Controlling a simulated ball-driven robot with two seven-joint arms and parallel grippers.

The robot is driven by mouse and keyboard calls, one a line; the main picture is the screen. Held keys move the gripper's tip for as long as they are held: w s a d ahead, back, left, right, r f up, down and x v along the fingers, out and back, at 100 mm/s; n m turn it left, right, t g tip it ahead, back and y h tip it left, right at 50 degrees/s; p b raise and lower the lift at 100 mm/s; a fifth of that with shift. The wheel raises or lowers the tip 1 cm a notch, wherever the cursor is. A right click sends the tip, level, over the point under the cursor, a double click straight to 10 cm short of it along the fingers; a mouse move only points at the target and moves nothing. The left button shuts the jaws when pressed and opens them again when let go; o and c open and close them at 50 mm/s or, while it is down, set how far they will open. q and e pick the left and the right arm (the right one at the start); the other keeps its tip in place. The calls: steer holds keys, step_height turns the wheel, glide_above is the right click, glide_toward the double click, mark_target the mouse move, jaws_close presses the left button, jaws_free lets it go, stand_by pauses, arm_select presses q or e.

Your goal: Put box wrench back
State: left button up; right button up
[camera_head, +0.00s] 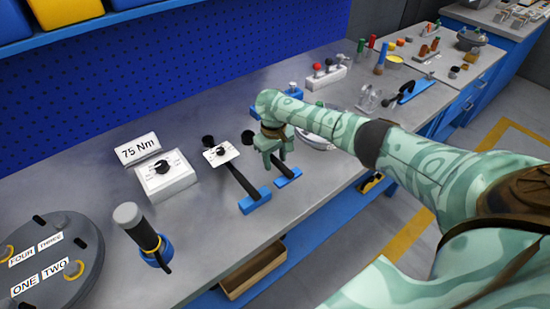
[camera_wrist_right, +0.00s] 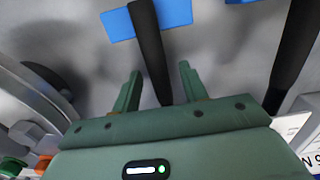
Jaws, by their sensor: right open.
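Two long black-handled tools lie on the bench, each with its end at a blue block; I cannot tell which one is the box wrench. The farther tool (camera_head: 249,139) runs to a second blue block (camera_head: 289,177) and is partly hidden by my right gripper (camera_head: 275,156). In the right wrist view, my right gripper (camera_wrist_right: 160,70) is open, with its fingers on either side of the farther black handle (camera_wrist_right: 150,42). My left gripper is not in view.
A dial box (camera_head: 165,175) with a 75 Nm sign (camera_head: 138,149) stands left. A black-handled tool in a blue holder (camera_head: 144,232) and a round grey plate (camera_head: 60,265) are nearer. A glass bowl (camera_head: 318,138) is behind my right arm. The bench's front edge is close.

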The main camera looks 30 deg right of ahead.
step_height(320, 180, up, 12)
steer(key=p, duration=0.6)
steer(key=shift+w+r, duration=0.15)
steer(key=shift+w, duration=0.15)
stand_by(0.9)
